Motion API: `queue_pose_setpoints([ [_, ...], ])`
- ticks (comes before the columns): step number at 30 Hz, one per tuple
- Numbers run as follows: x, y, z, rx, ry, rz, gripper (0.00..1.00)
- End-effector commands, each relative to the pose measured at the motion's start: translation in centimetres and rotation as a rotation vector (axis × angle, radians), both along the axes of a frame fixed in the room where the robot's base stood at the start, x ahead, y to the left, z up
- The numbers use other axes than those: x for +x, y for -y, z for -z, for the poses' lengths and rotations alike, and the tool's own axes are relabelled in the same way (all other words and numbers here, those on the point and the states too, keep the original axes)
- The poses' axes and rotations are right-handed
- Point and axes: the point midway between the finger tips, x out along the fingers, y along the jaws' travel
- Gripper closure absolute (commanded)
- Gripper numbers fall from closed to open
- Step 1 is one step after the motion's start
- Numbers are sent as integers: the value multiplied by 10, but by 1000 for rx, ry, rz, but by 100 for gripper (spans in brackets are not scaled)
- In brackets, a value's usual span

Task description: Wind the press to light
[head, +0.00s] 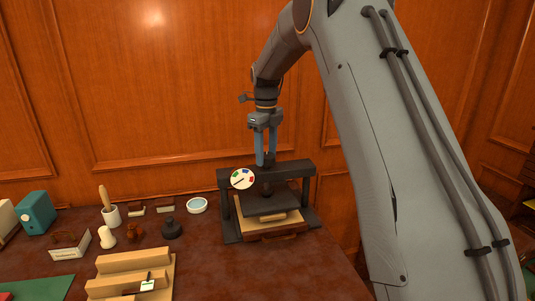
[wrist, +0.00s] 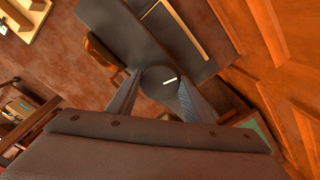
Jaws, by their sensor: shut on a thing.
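The dark book press (head: 226,205) stands on the desk near the wall. A round white dial (head: 243,179) with green, blue and red patches and a black needle is at the front left of its top beam; its markings are too small to read. My gripper (head: 266,160) points down from above and is shut on the dark round knob (wrist: 158,88) at the top of the press screw. The knob has a short white mark, which shows between the two fingers in the wrist view. The fingers hide part of the knob in the head view.
A wooden drawer or board (head: 277,231) lies low in the press. The panelled wall (head: 190,100) is close behind. The desk's front right is clear.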

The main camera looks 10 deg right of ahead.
Motion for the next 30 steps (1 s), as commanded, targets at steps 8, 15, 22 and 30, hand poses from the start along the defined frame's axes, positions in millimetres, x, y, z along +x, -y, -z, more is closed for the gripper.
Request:
queue_pose_setpoints([
  [8,2,1,-4,-1,8,62,76],
  [15,2,1,-4,-1,8,70,76],
  [22,2,1,-4,-1,7,69,47],
  [30,1,0,-1,0,3,68,35],
])
